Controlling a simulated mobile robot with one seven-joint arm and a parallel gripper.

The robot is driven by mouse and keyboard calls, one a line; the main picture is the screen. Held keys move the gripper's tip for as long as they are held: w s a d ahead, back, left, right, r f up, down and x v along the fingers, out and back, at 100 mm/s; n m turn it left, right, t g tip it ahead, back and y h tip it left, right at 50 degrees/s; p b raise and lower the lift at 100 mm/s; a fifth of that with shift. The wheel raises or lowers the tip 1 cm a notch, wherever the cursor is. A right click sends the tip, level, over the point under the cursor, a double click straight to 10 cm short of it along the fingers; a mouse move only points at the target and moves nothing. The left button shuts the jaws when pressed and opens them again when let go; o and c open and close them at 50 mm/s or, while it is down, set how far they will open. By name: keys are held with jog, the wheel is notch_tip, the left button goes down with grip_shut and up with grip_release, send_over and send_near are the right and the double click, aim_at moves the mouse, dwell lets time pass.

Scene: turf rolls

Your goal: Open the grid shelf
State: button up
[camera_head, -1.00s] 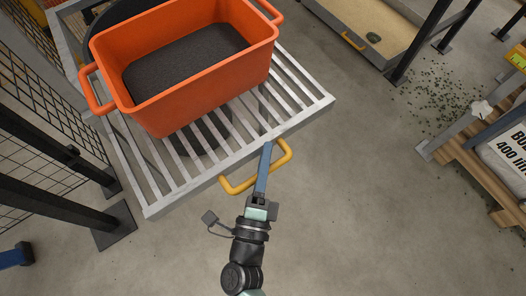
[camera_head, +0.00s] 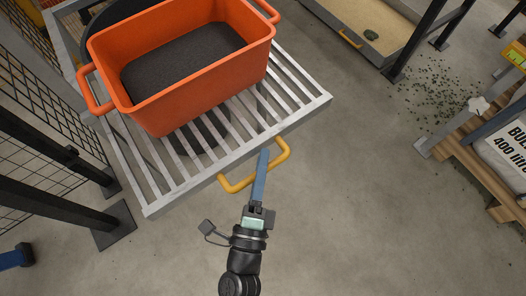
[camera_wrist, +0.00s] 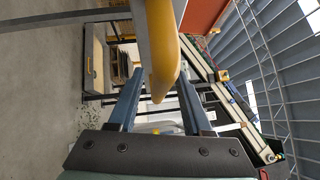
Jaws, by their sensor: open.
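The grid shelf (camera_head: 158,204) is a grey slatted metal frame in the head view, at upper left. A yellow bar handle (camera_head: 240,185) is fixed to its front edge. My gripper (camera_head: 264,153) reaches up to the handle from below, its blue fingers crossing the handle in the picture. In the wrist view the handle (camera_wrist: 163,45) shows between the two open fingers, and my gripper (camera_wrist: 157,80) is not closed on it. Whether a finger touches the handle cannot be told.
An orange tub (camera_head: 190,95) with dark granular fill stands on the slats. Black posts and mesh (camera_head: 60,205) are at the left. A sand-filled tray (camera_head: 365,18) is at the top, and a pallet with a white bag (camera_head: 510,150) at the right.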

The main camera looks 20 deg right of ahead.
jog(key=p+v, duration=0.1)
jog(key=v, duration=1)
